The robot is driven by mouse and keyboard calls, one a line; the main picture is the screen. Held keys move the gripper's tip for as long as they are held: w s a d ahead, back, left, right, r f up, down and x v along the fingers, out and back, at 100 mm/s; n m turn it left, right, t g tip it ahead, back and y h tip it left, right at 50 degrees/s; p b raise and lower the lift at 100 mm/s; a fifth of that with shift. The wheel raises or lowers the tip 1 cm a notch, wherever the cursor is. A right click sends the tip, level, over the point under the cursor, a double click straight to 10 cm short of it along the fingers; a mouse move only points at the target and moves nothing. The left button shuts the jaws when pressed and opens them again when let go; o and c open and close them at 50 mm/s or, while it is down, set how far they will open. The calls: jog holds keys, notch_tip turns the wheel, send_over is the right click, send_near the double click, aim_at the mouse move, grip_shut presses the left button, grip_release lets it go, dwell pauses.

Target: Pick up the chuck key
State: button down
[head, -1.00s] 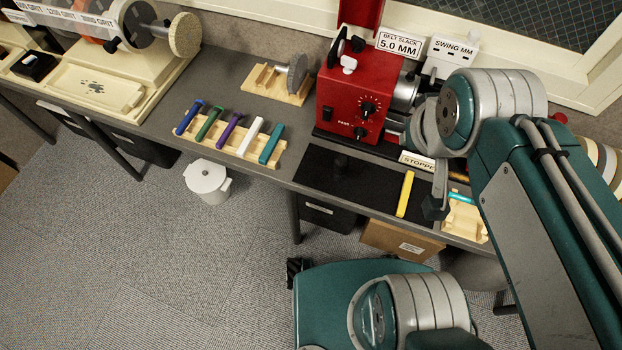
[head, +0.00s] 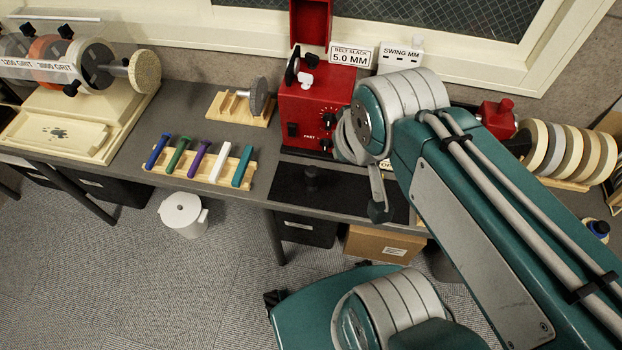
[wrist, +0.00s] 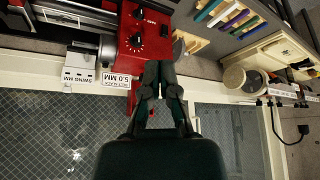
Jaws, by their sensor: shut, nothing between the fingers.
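I cannot make out a chuck key in either view. The red machine (head: 310,112) stands on the grey bench with a control knob and switch on its front. It also shows upside down in the wrist view (wrist: 140,50). My gripper (wrist: 159,66) is shut and empty, its fingertips together, seen in front of the red machine's face in the wrist view. In the head view my arm covers the machine's right side and part of the bench, and I cannot make out the fingertips there.
A wooden rack (head: 200,178) holds several coloured sticks. A dark mat (head: 300,185) lies before the machine. Upright discs (head: 560,150) stand at the right, a wheel on a wooden stand (head: 235,108) at the left. A white bin (head: 183,213) and cardboard box (head: 375,243) are on the floor.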

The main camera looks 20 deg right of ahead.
jog(key=shift+a, duration=0.1)
jog(key=c, duration=0.9)
grip_release()
jog(key=o, duration=0.5)
jog(key=shift+w+f, duration=0.15)
jog(key=shift+w, duration=0.15)
jog(key=shift+o, duration=1.4)
jog(key=w+f+g, duration=0.3)
jog(key=w+f, duration=0.4)
jog(key=w, duration=0.2)
jog(key=shift+d+f+m, duration=0.25)
jog(key=shift+f+m, duration=0.1)
jog(key=shift+m, duration=0.05)
jog(key=g, duration=0.3)
send_over(314, 170)
jog(key=shift+m, duration=0.3)
notch_tip(314, 170, down, 11)
jog(key=shift+r, duration=0.1)
notch_tip(314, 170, down, 6)
jog(key=shift+r, duration=0.1)
jog(key=shift+w+a+f, duration=0.1)
jog(key=shift+a+f, duration=0.05)
jog(key=shift+f, duration=1.2)
jog(key=shift+w+a+f, duration=0.1)
jog(key=shift+f, duration=1.2)
